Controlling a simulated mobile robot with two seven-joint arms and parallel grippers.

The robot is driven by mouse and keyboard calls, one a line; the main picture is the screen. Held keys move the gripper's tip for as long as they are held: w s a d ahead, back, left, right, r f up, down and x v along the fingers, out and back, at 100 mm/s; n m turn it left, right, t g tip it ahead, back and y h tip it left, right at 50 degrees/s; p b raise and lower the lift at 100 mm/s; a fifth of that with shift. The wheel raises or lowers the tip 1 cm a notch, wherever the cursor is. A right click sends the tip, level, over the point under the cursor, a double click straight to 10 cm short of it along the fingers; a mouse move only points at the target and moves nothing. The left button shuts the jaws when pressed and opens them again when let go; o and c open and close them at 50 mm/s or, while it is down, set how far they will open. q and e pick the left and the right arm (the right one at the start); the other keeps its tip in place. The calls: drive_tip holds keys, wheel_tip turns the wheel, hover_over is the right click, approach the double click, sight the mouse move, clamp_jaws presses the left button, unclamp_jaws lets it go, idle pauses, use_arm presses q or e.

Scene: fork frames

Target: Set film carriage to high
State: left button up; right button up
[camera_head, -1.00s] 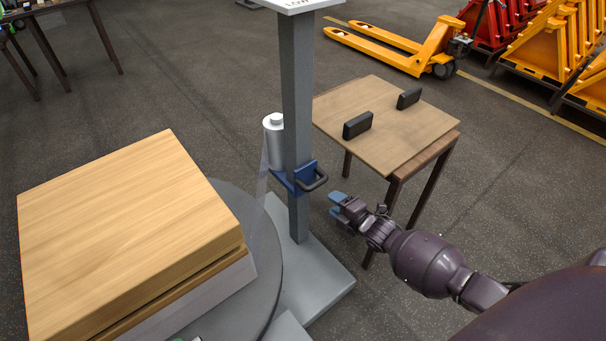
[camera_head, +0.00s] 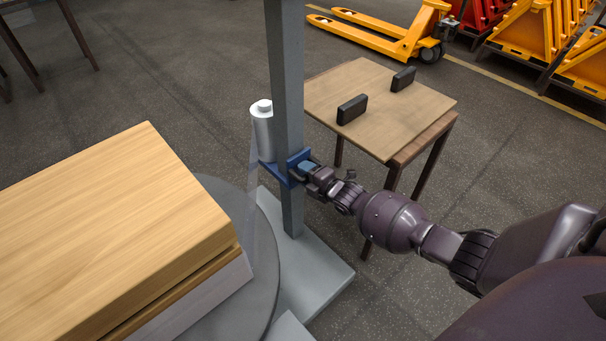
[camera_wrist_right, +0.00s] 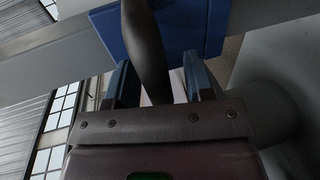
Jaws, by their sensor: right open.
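The blue film carriage (camera_head: 272,174) sits low on the grey upright mast (camera_head: 288,90) and carries a white film roll (camera_head: 262,130). It also shows as a blue block at the top of the right wrist view (camera_wrist_right: 200,25). My right gripper (camera_head: 304,168) is at the carriage's handle. In the right wrist view the dark handle (camera_wrist_right: 145,45) passes between the two open blue fingers (camera_wrist_right: 156,85). Whether either finger touches the handle I cannot tell. In the head view the gripper mostly hides the handle. My left gripper is not in view.
A wooden block load (camera_head: 110,220) stands on the round grey turntable (camera_head: 262,235) at left, with clear film running toward it. A small table (camera_head: 400,130) with two black blocks stands behind my right arm. A yellow pallet jack (camera_head: 375,38) is farther back.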

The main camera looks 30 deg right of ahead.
sight(297, 157)
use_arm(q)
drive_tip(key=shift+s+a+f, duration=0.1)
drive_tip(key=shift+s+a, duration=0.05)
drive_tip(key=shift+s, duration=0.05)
use_arm(e)
drive_tip(key=shift+w, duration=0.45)
clamp_jaws()
drive_tip(key=r, duration=0.1)
drive_tip(key=r+p, duration=0.1)
drive_tip(key=r, duration=0.1)
drive_tip(key=r+p, duration=0.1)
drive_tip(key=shift+w+a+r, duration=0.1)
drive_tip(key=shift+w+r, duration=0.2)
drive_tip(key=shift+r, duration=0.05)
wheel_tip(297, 157, up, 6)
drive_tip(key=p, duration=0.3)
drive_tip(key=shift+s, duration=0.1)
drive_tip(key=shift+r+p, duration=0.35)
drive_tip(key=shift+p, duration=0.1)
drive_tip(key=shift+s+r, duration=0.1)
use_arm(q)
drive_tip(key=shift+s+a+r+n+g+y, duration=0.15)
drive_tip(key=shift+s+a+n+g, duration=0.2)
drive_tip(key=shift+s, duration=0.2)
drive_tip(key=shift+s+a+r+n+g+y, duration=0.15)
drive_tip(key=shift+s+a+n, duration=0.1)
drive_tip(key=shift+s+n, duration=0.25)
use_arm(e)
drive_tip(key=shift+s+f, duration=0.1)
drive_tip(key=shift+f, duration=0.15)
